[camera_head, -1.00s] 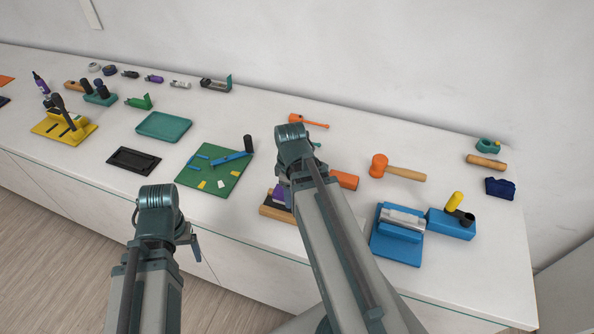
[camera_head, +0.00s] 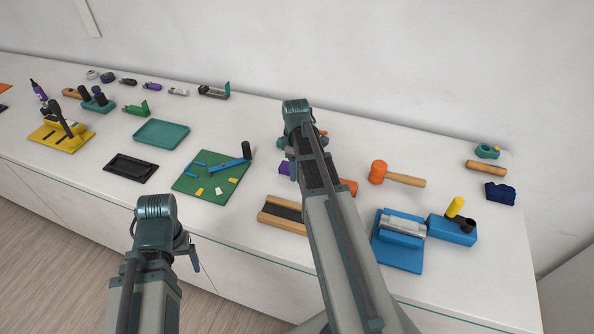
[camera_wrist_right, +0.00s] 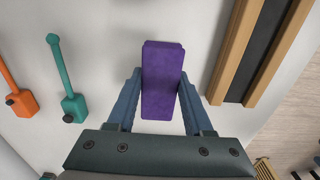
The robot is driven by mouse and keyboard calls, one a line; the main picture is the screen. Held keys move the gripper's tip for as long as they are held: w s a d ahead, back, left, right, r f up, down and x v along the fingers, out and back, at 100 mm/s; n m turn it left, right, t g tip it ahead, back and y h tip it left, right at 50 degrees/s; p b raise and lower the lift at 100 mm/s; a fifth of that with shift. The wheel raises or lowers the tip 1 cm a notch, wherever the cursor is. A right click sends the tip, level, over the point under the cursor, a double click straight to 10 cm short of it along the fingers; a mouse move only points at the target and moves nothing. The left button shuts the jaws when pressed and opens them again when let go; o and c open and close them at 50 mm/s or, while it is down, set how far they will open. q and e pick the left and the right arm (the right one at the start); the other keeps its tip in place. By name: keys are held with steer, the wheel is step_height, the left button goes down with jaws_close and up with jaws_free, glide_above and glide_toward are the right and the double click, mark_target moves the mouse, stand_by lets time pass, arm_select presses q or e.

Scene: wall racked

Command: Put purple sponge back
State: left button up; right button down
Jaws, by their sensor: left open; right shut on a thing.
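The purple sponge (camera_wrist_right: 162,75) is between the fingers of my right gripper (camera_wrist_right: 160,105), which is shut on it. In the head view a small part of the sponge (camera_head: 284,168) shows to the left of my right arm, behind the wooden tray with a dark strip (camera_head: 270,220). The arm hides the rest of the sponge and most of the gripper. In the wrist view the tray (camera_wrist_right: 232,50) lies to the right of the sponge, apart from it. My left gripper (camera_head: 193,258) is open and empty at the counter's front edge.
A green board (camera_head: 212,190) with blue pieces lies left of the tray. A blue stand (camera_head: 397,252) and an orange mallet (camera_head: 379,173) are to the right. Teal (camera_wrist_right: 70,90) and orange (camera_wrist_right: 22,90) tools lie left of the sponge in the wrist view.

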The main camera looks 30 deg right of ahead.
steer(key=shift+w+d+f, duration=0.1)
steer(key=shift+w+d, duration=0.7)
steer(key=shift+w, duration=0.3)
step_height(320, 180, down, 3)
steer(key=b, duration=0.3)
steer(key=shift+s+f, duration=0.1)
steer(key=shift+f+b, duration=0.15)
steer(key=shift+b, duration=0.25)
steer(key=shift+c, duration=1.5)
jaws_free()
